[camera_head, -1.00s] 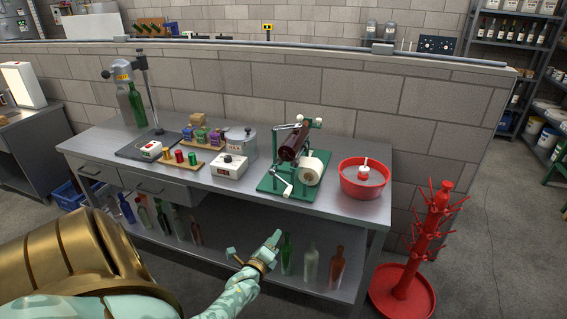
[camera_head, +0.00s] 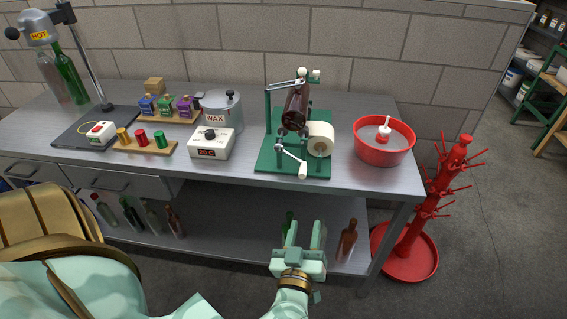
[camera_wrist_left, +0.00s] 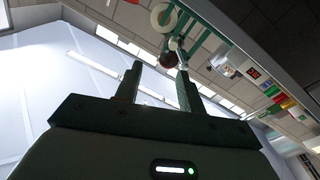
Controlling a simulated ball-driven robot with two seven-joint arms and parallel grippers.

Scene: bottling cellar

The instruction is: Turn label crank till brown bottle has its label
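The brown bottle (camera_head: 296,107) lies in the green label machine (camera_head: 265,161), tilted with one end toward me. Its visible side is plain dark glass. A white label roll (camera_head: 320,140) sits right of it. The crank (camera_head: 291,158) is at the machine's front, with its pale handle (camera_head: 303,170) low. My left gripper (camera_head: 306,226) is in front of the bench edge, below the crank and apart from it. Its fingers are spread and empty. In the left wrist view, the gripper (camera_wrist_left: 158,80) is open, with the label roll (camera_wrist_left: 165,16) beyond its fingertips. My right gripper is not in view.
A red basin (camera_head: 383,153) stands right of the machine. A white control box (camera_head: 211,145) and a wax pot (camera_head: 222,112) stand left. A red rack (camera_head: 421,215) is on the floor at right. Bottles, including a brown one (camera_head: 347,240), stand on the lower shelf.

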